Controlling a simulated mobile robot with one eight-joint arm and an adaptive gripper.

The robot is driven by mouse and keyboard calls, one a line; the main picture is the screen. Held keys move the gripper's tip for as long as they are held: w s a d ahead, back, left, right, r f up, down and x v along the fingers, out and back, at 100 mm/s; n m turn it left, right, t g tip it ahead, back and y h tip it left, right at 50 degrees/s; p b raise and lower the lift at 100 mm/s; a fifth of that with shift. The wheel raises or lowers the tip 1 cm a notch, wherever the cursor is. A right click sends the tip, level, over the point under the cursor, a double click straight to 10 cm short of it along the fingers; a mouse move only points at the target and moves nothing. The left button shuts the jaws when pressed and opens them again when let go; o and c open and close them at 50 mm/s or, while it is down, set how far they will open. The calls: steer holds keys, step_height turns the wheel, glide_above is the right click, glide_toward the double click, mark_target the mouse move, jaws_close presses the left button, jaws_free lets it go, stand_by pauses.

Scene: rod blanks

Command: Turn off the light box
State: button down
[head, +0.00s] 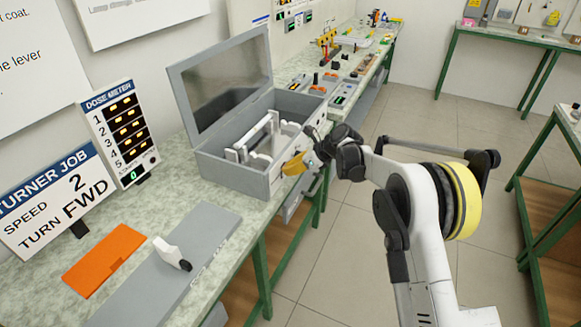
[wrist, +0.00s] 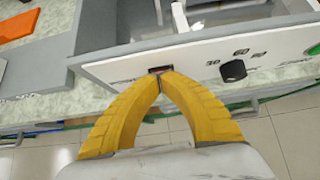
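The light box (head: 232,170) is a grey box with its lid (head: 222,80) raised, standing on the bench. Its white front panel shows in the wrist view (wrist: 195,65), with a small dark and reddish rocker switch (wrist: 158,69) at the left. My gripper (head: 287,168) is at this front panel. In the wrist view my gripper's yellow fingers (wrist: 165,77) are shut, tips together and empty, right at the switch and partly covering it. I cannot tell whether they touch it, nor which way the switch is set.
A black knob (wrist: 233,70) marked 30 and 60 and a green button (wrist: 313,49) are right of the switch. A white frame (head: 255,138) stands inside the box. A dose meter (head: 121,133), orange plate (head: 103,260) and grey plate (head: 165,275) are left of it. Open floor lies right.

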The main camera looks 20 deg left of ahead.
steer(key=shift+r+p, duration=0.3)
steer(key=shift+r, duration=0.45)
steer(key=p+v, duration=0.3)
steer(key=v, duration=1)
steer(key=shift+d+f, duration=0.3)
steer(key=shift+d, duration=0.15)
